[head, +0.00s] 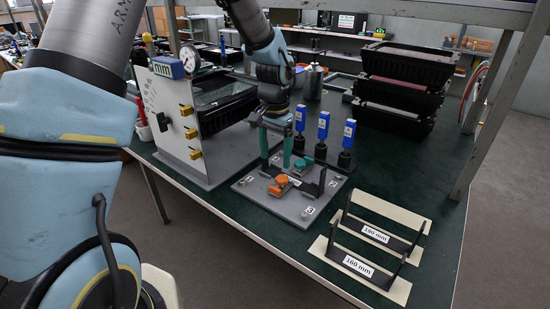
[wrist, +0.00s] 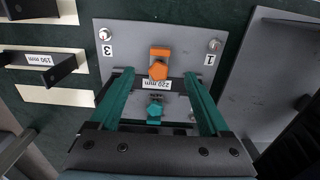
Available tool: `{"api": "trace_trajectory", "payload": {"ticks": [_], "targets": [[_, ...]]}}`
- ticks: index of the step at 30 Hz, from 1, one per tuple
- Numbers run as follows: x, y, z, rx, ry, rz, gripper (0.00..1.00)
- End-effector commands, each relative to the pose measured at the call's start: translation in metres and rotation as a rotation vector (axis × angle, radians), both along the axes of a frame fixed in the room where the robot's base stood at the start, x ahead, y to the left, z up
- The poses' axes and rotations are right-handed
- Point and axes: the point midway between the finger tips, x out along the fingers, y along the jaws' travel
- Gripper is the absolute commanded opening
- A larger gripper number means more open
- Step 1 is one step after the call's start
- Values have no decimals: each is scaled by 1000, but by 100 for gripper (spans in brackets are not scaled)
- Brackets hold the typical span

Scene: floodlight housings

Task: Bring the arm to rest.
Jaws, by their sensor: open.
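My gripper (head: 276,160) is at the end of my arm, pointing down over the grey plate (head: 248,187) on the green table. In the wrist view, the two teal fingers of my gripper (wrist: 157,75) stand wide apart with nothing held between them. Below and between them in that view are an orange part (wrist: 158,68) and a teal part (wrist: 154,109) on the plate, with a "220 mm" label. The orange part also shows in the head view (head: 279,185). The height of the fingertips above these parts is hard to judge.
Three blue-topped devices (head: 323,126) stand behind the plate. Two labelled cradles, 190 mm (head: 375,234) and 160 mm (head: 357,266), are at right. Black housings (head: 402,85) are stacked behind.

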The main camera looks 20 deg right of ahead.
Motion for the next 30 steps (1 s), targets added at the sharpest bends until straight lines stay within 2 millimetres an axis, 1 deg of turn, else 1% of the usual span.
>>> {"api": "trace_trajectory", "payload": {"ticks": [8, 11, 14, 15, 17, 18, 20, 21, 24, 27, 30], "targets": [[1, 1, 0, 0, -1, 3, 80], [6, 17, 6, -3, -7, 42, 80], [16, 58, 19, -6, -22, 143, 80], [19, 82, 26, -10, -29, 201, 80], [21, 122, 36, -15, -43, 302, 80], [20, 150, 43, -21, -52, 377, 80], [13, 191, 51, -29, -64, 490, 80], [8, 216, 56, -37, -74, 564, 80], [-13, 269, 65, -54, -94, 736, 80], [-34, 303, 69, -68, -107, 861, 80], [-47, 320, 70, -79, -117, 936, 80]]}}
